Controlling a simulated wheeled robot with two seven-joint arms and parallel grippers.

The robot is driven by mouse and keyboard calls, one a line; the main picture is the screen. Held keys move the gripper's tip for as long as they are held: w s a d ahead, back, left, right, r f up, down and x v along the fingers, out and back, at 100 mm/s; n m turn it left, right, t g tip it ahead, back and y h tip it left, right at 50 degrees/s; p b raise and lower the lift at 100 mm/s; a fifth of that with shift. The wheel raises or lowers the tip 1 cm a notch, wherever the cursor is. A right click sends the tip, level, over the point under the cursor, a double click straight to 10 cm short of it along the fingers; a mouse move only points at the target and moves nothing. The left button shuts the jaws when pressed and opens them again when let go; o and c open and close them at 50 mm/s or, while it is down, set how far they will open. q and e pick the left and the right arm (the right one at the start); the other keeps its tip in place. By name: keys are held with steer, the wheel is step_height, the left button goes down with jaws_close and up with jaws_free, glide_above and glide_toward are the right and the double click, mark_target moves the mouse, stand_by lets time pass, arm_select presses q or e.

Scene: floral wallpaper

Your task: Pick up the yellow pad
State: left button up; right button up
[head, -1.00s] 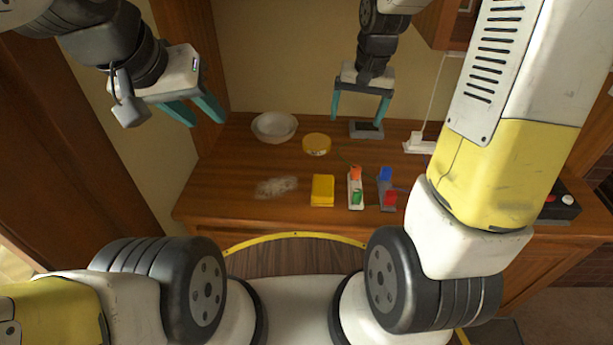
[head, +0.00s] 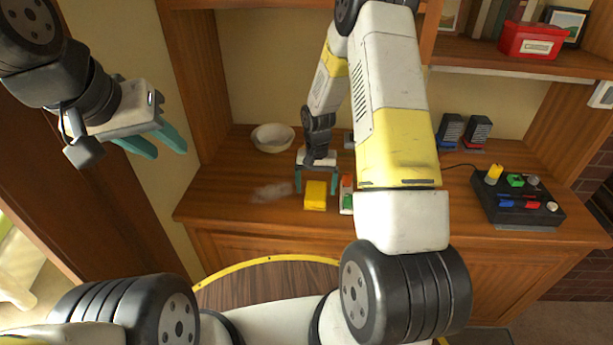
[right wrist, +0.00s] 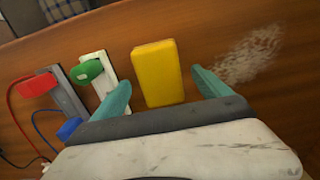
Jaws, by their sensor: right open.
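The yellow pad (head: 316,196) lies flat on the wooden desk, and it also shows in the right wrist view (right wrist: 158,73). My right gripper (head: 316,186) is open and empty behind and over the pad. In the right wrist view its teal fingers (right wrist: 163,90) are on either side of the pad's near end, with gaps between fingers and pad. My left gripper (head: 168,150) is open and empty in the air at the left, away from the desk objects.
A power strip with a green plug (right wrist: 92,70) stands close beside the pad. A grey strip (right wrist: 65,92) with red and blue plugs is further over. A whitish smear (head: 272,192) and a bowl (head: 272,137) are left of the pad. A black control box (head: 517,205) sits far right.

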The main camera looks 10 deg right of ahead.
step_height(320, 180, down, 2)
steer(key=shift+f, duration=0.15)
steer(key=c, duration=1.5)
steer(key=shift+c, duration=0.2)
steer(key=shift+r, duration=0.7)
step_height(320, 180, up, 2)
steer(key=shift+r, duration=0.1)
steer(key=s+a, duration=0.3)
steer(key=s, duration=0.4)
steer(key=s+a+r, duration=0.1)
steer(key=s+a, duration=0.2)
steer(key=s, duration=0.4)
steer(key=shift+s+a+r, duration=0.15)
steer(key=shift+s+r, duration=0.05)
steer(key=shift+s, duration=0.2)
